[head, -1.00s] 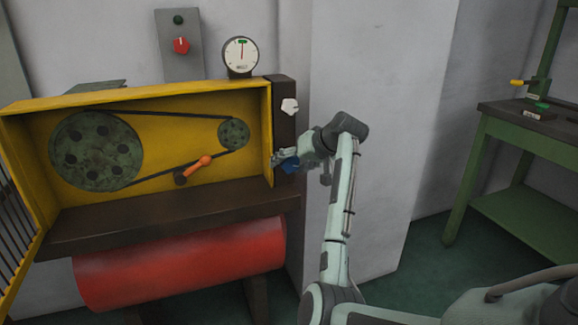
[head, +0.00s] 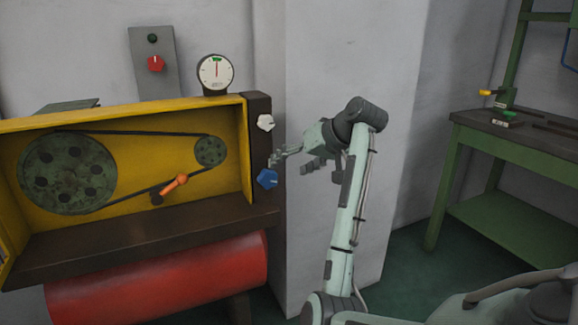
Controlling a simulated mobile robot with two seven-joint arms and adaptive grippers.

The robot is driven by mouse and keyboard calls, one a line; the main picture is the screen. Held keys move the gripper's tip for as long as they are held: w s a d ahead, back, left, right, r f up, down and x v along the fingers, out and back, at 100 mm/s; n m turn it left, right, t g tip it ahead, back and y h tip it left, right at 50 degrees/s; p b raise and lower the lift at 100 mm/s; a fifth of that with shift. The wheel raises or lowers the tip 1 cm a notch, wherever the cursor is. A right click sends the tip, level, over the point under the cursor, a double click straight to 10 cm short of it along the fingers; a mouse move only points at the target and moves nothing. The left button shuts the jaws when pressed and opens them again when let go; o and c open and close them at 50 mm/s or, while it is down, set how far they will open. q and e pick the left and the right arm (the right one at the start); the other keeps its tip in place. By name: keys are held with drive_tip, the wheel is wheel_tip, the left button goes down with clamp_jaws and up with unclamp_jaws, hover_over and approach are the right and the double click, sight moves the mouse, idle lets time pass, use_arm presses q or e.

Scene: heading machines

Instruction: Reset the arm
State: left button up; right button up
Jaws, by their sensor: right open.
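My right arm reaches up from the bottom of the head view, right of the machine. Its gripper (head: 289,158) is open and empty. The fingers point left, toward the dark side panel of the yellow machine, close to its two knobs in the picture. The blue knob (head: 267,179) sits low on that panel, just below and left of the fingertips. The white knob (head: 265,122) is above it. No contact between the fingers and either knob shows. My left gripper is not in view.
The yellow housing (head: 150,112) holds belt wheels and an orange-handled lever (head: 176,184). A gauge (head: 215,73) stands on top. A control box with a red knob (head: 155,64) is on the wall. A pale pillar (head: 345,60) stands behind my arm. A green workbench (head: 520,150) is at right.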

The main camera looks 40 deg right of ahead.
sight(270, 179)
drive_tip(key=x, duration=1.2)
drive_tip(key=shift+f, duration=0.1)
drive_tip(key=shift+h, duration=0.3)
